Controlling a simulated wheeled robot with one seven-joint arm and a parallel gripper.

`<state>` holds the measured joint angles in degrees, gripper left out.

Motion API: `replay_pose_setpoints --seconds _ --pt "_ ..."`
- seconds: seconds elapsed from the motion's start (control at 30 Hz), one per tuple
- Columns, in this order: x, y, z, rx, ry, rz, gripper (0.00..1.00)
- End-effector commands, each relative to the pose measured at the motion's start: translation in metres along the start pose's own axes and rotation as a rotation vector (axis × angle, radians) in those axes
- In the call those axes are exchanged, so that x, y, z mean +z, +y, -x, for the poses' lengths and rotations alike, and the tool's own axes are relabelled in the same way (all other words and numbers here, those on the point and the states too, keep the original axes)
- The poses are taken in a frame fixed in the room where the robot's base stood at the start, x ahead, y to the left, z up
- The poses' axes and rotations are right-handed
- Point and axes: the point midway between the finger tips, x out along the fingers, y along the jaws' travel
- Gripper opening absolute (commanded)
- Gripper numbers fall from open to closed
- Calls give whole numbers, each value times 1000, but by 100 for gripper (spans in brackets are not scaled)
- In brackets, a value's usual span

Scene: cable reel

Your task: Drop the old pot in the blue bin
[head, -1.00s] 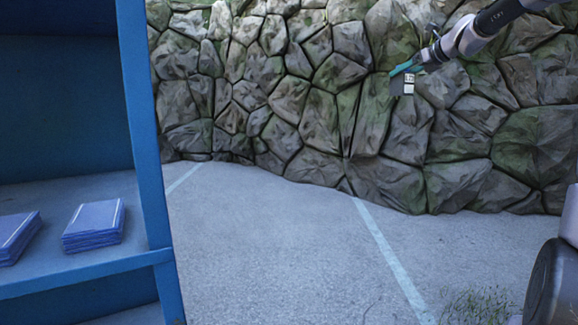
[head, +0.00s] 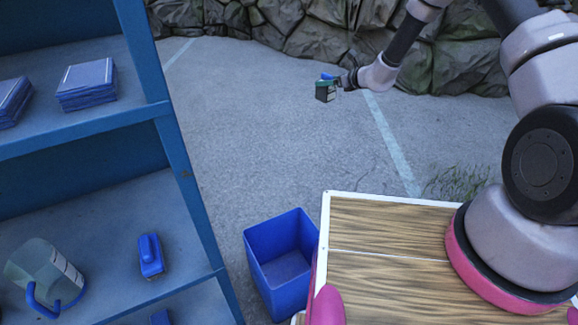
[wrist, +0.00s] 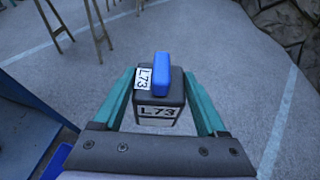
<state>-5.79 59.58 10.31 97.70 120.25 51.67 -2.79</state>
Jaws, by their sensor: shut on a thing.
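My gripper (head: 328,83) is shut on a dark grey block labelled L73 (wrist: 158,112) with a blue piece on top. The block also shows small in the head view (head: 325,95). Teal fingers clasp it from both sides, and it hangs upright above the pavement. Nothing in view looks plainly like a plant pot; the block may be the old pot. The blue bin (head: 290,299) stands open at the lower middle of the head view, between the shelf and my base. Its visible floor looks empty. The block is well beyond the bin and above the ground.
A blue shelf (head: 188,185) on the left holds stacked blue packs (head: 86,84), a clear jug (head: 45,272) and a blue brush-like thing (head: 150,256). A stone wall (head: 290,28) bounds the back. Wooden legs (wrist: 97,25) show in the wrist view. Open pavement lies between.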

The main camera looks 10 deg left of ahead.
Motion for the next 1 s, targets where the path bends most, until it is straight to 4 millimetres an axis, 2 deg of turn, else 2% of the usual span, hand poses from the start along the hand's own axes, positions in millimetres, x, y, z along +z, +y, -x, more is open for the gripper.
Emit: replay_pose_setpoints --seconds 0.03,0.2,0.43,0.6,0.8,0.9,1.0 --pt "-27 20 -12 26 7 4 5" --pt "-106 80 -37 103 7 37 5" --pt "-215 163 -49 228 6 89 5" --pt "-296 224 -42 333 5 133 5" --pt "-378 280 -20 454 3 185 4" --pt "-406 298 -10 498 1 205 4" --pt "-422 308 -2 527 0 219 4"
